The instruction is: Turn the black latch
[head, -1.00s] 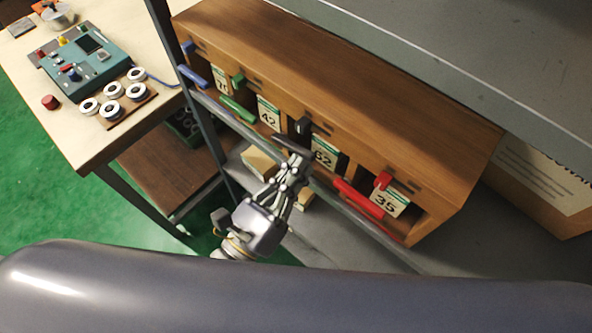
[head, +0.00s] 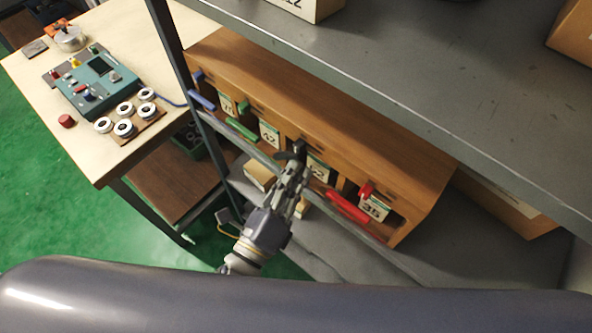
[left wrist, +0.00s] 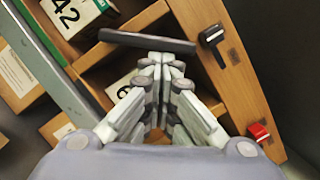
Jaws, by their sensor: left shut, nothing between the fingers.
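The black latch (head: 299,146) is on the front of the wooden cabinet (head: 330,120), above the compartment beside the number 42 card. In the left wrist view it is a small black knob with a pale stripe (left wrist: 213,36), at the upper right. A separate black bar (left wrist: 147,41) crosses just beyond my fingertips. My left gripper (head: 298,165) is shut and empty in front of this compartment. In the left wrist view its fingertips (left wrist: 163,60) are near the bar and apart from the latch. I cannot tell whether they touch the bar. My right gripper is not in view.
A red latch (head: 366,189) and red bar (head: 347,206) are to the right; a green bar (head: 241,129) and blue bar (head: 202,100) are to the left. A grey shelf (head: 400,70) overhangs the cabinet. A metal rail (head: 240,135) runs along its front.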

